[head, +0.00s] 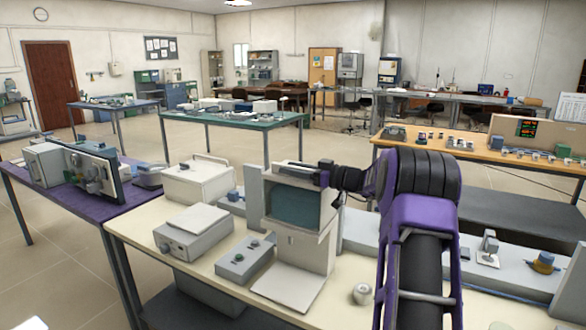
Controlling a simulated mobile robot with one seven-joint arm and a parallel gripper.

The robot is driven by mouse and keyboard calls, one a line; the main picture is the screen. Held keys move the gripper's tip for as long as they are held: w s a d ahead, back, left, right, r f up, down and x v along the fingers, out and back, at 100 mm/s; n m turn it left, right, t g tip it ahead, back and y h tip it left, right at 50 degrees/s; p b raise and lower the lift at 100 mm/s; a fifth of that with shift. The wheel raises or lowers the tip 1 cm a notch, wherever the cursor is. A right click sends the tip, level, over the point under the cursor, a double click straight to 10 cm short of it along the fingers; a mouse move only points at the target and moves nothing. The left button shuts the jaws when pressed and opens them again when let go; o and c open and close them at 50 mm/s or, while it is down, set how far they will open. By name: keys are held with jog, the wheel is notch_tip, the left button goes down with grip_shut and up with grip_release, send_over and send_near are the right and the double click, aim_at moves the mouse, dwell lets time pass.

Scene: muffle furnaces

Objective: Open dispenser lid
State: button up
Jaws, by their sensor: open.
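A light grey upright unit (318,245) with a dark teal front panel (297,208) stands on the cream bench, with a flat pale plate (290,286) at its foot. I cannot tell for sure whether this is the dispenser, nor pick out its lid. My gripper (322,174) is small in view at the unit's upper right edge, at the end of my purple and black arm. It is open; whether it touches the unit is unclear. The arm hides part of the bench to the right.
A white box with a handle (198,182), a low grey instrument (190,232) and a grey control box (244,260) crowd the left of the cream bench (140,232). A round pale knob-like object (362,293) sits near the arm. Small fixtures (488,250) stand at the right.

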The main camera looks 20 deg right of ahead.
grip_shut()
dwell(1.4)
